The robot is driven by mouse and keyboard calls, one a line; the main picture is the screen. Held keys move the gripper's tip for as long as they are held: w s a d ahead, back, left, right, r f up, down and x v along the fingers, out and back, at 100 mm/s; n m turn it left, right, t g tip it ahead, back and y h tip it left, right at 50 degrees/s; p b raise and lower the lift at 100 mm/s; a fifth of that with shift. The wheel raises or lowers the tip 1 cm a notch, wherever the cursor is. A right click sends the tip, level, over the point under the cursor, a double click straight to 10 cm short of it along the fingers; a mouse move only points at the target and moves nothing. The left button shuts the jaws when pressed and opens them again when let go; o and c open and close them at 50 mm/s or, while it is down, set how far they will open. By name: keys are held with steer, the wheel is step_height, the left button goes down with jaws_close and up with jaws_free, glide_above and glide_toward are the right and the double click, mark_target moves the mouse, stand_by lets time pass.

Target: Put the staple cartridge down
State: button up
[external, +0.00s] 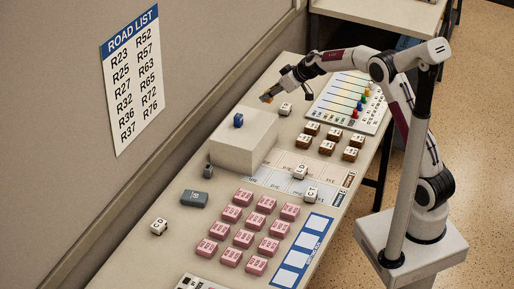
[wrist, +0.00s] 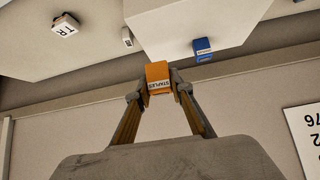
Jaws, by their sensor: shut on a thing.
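The staple cartridge (wrist: 158,80) is a small orange box with a white label reading STAPLES. My gripper (wrist: 160,90) is shut on it, with one finger on each side. In the external view my gripper (external: 274,92) is held in the air behind the pale raised block, near the wall side of the table, and the cartridge shows as a small orange patch (external: 266,98). The pale block (external: 235,153) has a small blue box (external: 238,120) on its top. The blue box also shows in the wrist view (wrist: 202,50), apart from the cartridge.
A white lettered cube (external: 285,109) stands near my gripper. A board with coloured pegs (external: 350,100) and several brown-sided tiles (external: 331,133) lie to the right. Several pink blocks (external: 243,239), a grey box (external: 194,198) and a small dark item (external: 207,170) are nearer. The block's top is mostly clear.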

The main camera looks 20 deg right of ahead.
step_height(320, 180, up, 3)
steer(key=n, duration=0.1)
glide_above(243, 125)
steer(key=s+d, duration=0.2)
steer(key=shift+s+f, duration=0.1)
steer(key=shift+s, duration=0.15)
steer(key=shift+f, duration=0.1)
steer(key=shift+f, duration=3.05)
steer(key=shift+f, duration=1.9)
steer(key=shift+f, duration=0.1)
